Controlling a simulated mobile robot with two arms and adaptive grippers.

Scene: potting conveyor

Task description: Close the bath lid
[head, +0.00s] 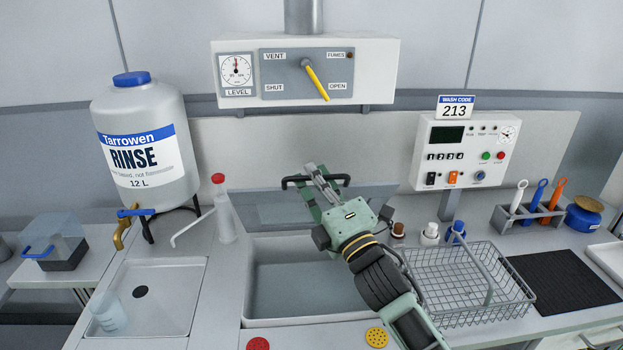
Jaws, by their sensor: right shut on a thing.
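The bath (249,275) is a rectangular grey basin sunk in the counter, in the middle of the head view. Its lid (265,210) is a see-through grey panel, raised along the back of the bath, so the basin is open from above. A black bar handle (291,182) runs along the lid's upper edge. My right gripper (317,177) reaches over the bath from the front right and is shut on the handle near its middle. My arm hides part of the lid and the bath's right side. My left gripper is not in view.
A wire basket (465,318) stands right of the bath, with small bottles (430,234) behind it. A red-capped wash bottle (224,212) stands close to the lid's left side. The control box (306,75) hangs above. A sink (150,297) lies to the left.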

